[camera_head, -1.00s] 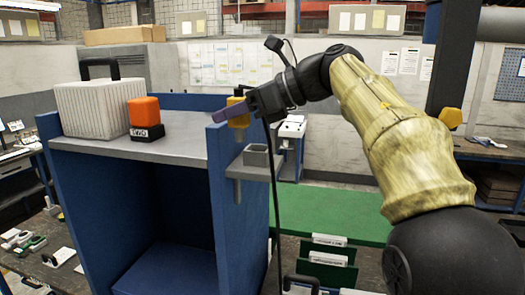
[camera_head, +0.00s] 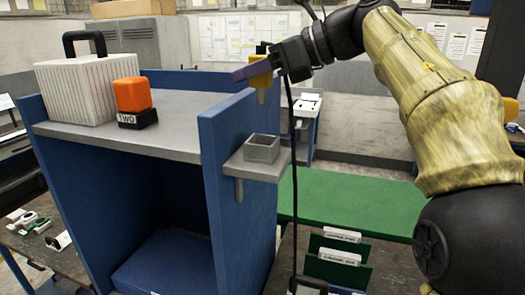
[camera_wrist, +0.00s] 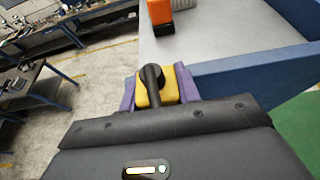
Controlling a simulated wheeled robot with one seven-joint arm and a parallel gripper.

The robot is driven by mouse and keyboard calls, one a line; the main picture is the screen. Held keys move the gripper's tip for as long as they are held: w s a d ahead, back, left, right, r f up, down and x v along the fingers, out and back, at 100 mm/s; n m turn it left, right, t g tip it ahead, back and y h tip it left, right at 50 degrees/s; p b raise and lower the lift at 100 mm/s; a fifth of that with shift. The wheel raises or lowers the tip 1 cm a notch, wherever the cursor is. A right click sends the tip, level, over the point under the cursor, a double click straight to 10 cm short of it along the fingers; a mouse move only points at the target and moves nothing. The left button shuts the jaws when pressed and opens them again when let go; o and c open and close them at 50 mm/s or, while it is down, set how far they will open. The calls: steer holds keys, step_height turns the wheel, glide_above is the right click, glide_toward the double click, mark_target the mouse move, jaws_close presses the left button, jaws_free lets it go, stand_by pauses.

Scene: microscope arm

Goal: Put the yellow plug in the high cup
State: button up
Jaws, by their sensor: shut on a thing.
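My gripper (camera_head: 259,73), with purple fingers, is shut on the yellow plug (camera_head: 263,80). It holds the plug in the air above the right side of the blue cabinet. In the wrist view the yellow plug (camera_wrist: 170,92) sits between the purple fingers, with a dark round knob and stem on it. The high cup (camera_head: 262,149) is a small grey square cup, open at the top, on a grey bracket on the cabinet's right side. The plug appears above the cup in the head view, clearly apart from it. The cup does not show in the wrist view.
The blue cabinet (camera_head: 235,165) has a grey top (camera_head: 185,122) with raised blue side walls. An orange block on a black base (camera_head: 133,102) and a white ribbed case (camera_head: 75,90) stand on it. A green surface (camera_head: 350,205) lies lower right. A black cable hangs from my gripper.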

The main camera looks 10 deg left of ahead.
steer(key=shift+w+f, duration=0.2)
steer(key=shift+f, duration=0.35)
steer(key=shift+s+f, duration=0.1)
steer(key=shift+f, duration=2.5)
steer(key=shift+f, duration=1.9)
steer(key=shift+f, duration=0.1)
steer(key=o, duration=1)
